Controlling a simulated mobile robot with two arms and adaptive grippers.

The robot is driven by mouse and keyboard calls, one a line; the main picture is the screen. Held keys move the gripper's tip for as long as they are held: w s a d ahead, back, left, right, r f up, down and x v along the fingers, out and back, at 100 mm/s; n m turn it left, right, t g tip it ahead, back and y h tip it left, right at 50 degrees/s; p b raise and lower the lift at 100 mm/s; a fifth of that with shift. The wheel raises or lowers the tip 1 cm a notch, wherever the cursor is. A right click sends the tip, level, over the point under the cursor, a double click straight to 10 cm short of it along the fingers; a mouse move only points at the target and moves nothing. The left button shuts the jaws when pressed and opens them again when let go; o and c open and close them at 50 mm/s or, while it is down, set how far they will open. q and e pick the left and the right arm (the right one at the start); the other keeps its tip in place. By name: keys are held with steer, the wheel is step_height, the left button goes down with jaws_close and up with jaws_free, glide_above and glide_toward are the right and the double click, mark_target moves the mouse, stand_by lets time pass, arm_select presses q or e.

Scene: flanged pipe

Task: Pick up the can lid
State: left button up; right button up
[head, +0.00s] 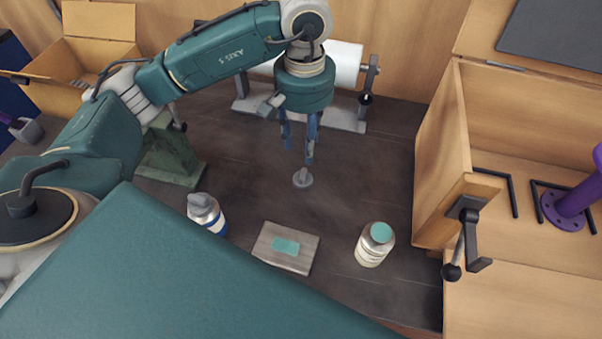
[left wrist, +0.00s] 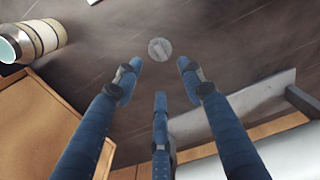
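The can lid (head: 302,179) is a small grey disc with a raised grip, lying flat on the dark table. It also shows in the left wrist view (left wrist: 160,49), just beyond the fingertips. My left gripper (head: 299,152) points down above the lid, with its blue fingers spread. The fingers are apart and empty in the left wrist view (left wrist: 160,76). A gap shows between fingertips and lid. A pale can with a teal top (head: 370,246) stands upright to the lower right of the lid. My right gripper is in neither view.
A grey block with a teal patch (head: 268,256) and a bottle (head: 206,212) stand nearer the front. A white roll on a stand (head: 347,65) is behind the gripper. A wooden box (head: 437,165) with a purple flanged pipe (head: 575,201) is at right. Table around the lid is clear.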

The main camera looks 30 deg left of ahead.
mark_target(305, 174)
arm_select(q)
steer(key=f, duration=0.1)
steer(key=f+p, duration=0.1)
steer(key=f, duration=0.2)
steer(key=shift+d+f, duration=0.2)
steer(key=shift+d, duration=0.15)
steer(key=shift+f, duration=0.4)
step_height(305, 174, down, 5)
steer(key=p, duration=0.3)
steer(key=shift+a+r, duration=0.1)
steer(key=shift+a, duration=0.05)
steer(key=shift+f, duration=0.4)
steer(key=shift+c, duration=0.5)
steer(key=c, duration=0.8)
steer(key=shift+c, duration=0.2)
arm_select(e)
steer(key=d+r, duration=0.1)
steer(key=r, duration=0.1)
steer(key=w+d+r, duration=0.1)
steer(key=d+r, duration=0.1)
